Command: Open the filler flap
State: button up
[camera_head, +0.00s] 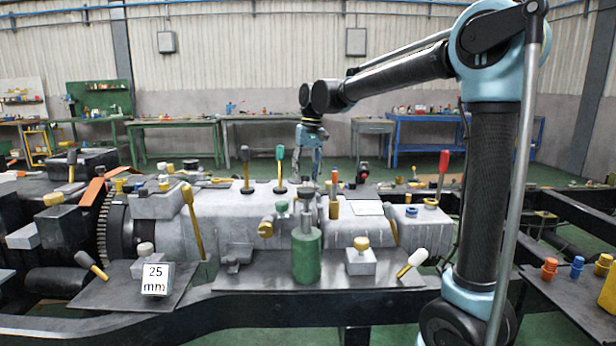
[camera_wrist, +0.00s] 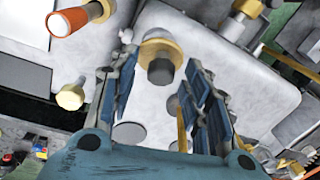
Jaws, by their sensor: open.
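I cannot tell for certain which part is the filler flap. In the wrist view my gripper (camera_wrist: 160,58) is open, its blue-padded fingers apart. Between the fingertips I see a dark round knob (camera_wrist: 160,72) with a gold collar (camera_wrist: 155,47) on a grey casing (camera_wrist: 225,75); I cannot tell whether they touch. A pale round disc (camera_wrist: 129,134) lies lower down, between the fingers. In the head view my gripper (camera_head: 310,165) hangs pointing down over the far side of the grey gearbox (camera_head: 230,222), its tips partly hidden.
Upright levers stand around the gripper: a green-topped one (camera_head: 280,165), a black-topped one (camera_head: 246,165) and an orange-topped one (camera_head: 334,185).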

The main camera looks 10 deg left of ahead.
jog(key=shift+f, duration=0.3)
